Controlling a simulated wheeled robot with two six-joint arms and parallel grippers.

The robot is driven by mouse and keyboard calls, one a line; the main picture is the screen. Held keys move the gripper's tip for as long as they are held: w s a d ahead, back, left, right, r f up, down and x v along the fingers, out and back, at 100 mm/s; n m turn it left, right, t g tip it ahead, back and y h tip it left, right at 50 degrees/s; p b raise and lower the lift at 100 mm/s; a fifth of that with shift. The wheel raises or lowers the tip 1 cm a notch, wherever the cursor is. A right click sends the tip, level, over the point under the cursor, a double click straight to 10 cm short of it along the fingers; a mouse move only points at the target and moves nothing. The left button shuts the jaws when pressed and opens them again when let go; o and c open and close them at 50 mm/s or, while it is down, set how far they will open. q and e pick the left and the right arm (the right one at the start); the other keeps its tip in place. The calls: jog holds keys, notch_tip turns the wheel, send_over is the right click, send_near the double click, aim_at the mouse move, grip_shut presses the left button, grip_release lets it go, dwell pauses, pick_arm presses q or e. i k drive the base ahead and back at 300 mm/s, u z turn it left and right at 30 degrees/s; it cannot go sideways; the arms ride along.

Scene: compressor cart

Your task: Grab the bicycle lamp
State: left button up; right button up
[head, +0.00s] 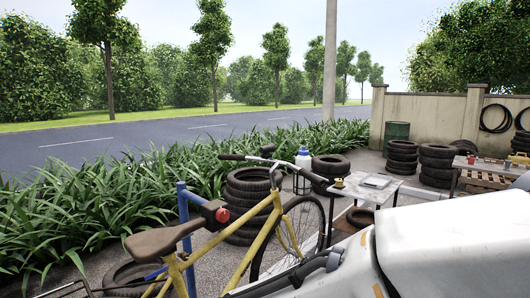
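A yellow bicycle (261,222) with a brown saddle (163,238) stands in the lower middle of the head view, beside a blue post (183,215). A small dark, bluish fitting (268,149) sits by its handlebar; it is too small to tell whether it is the bicycle lamp. A round red part (222,214) on a dark block shows between the saddle and the front of the frame; I cannot tell whether it is a lamp or a clamp knob. Neither of my grippers is in view.
A large white body (455,240) with a dark bar (290,279) fills the lower right. Plants (90,220) border the left side.

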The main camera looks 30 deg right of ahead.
aim_at(265, 150)
jog(key=z, duration=2.25)
jog(key=i, duration=2.3)
jog(key=u, duration=2.8)
